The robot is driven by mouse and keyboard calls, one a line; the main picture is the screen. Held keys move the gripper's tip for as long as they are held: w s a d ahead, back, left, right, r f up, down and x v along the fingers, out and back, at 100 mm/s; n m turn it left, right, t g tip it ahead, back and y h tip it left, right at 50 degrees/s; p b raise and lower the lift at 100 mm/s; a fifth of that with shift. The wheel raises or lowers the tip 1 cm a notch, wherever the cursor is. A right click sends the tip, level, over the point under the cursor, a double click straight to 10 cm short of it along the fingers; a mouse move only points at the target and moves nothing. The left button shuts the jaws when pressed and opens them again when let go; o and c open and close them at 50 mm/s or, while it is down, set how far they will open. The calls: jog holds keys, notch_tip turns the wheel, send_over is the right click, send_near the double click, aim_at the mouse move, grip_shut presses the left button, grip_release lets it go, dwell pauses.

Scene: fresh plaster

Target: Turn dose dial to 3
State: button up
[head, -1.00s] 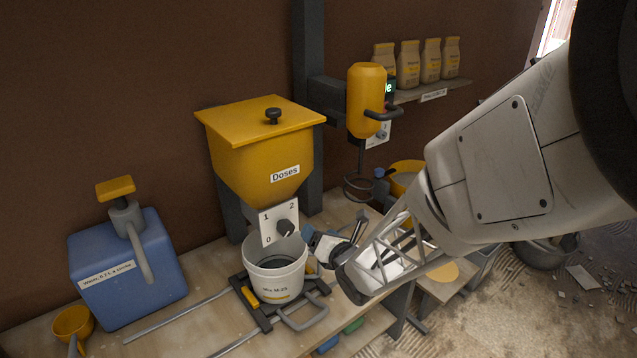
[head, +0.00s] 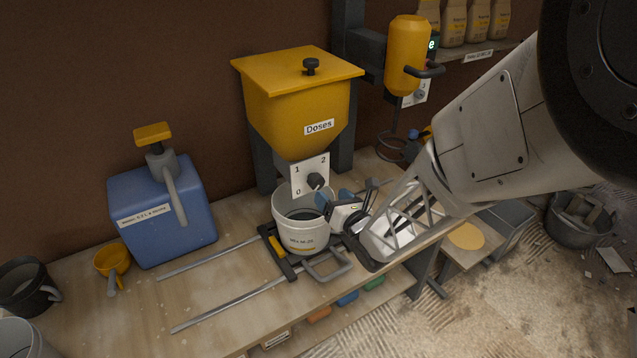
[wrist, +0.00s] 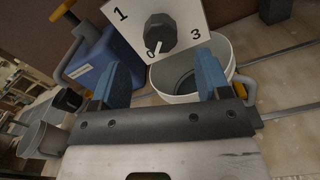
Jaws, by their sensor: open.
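The dose dial (head: 316,180) is a dark knob on a white plate (head: 297,177) below the yellow hopper marked "Doses" (head: 300,105). In the wrist view the dial (wrist: 161,32) shows a white pointer mark aimed at 0, with 1 and 3 also readable on the plate. My gripper (head: 338,203) is open and empty, just right of and below the dial in the head view. In the wrist view its two blue fingers (wrist: 165,78) stand apart, with the dial beyond the gap and not between them.
A white bucket (head: 290,235) stands directly below the dial, close to my fingers. A blue water container (head: 160,220) with a pump and a yellow scoop (head: 112,258) are to the left. A yellow mixer (head: 408,55) hangs to the right.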

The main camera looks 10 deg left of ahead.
aim_at(319, 184)
jog(key=shift+x, duration=3.6)
jog(key=shift+f, duration=0.1)
jog(key=c, duration=0.9)
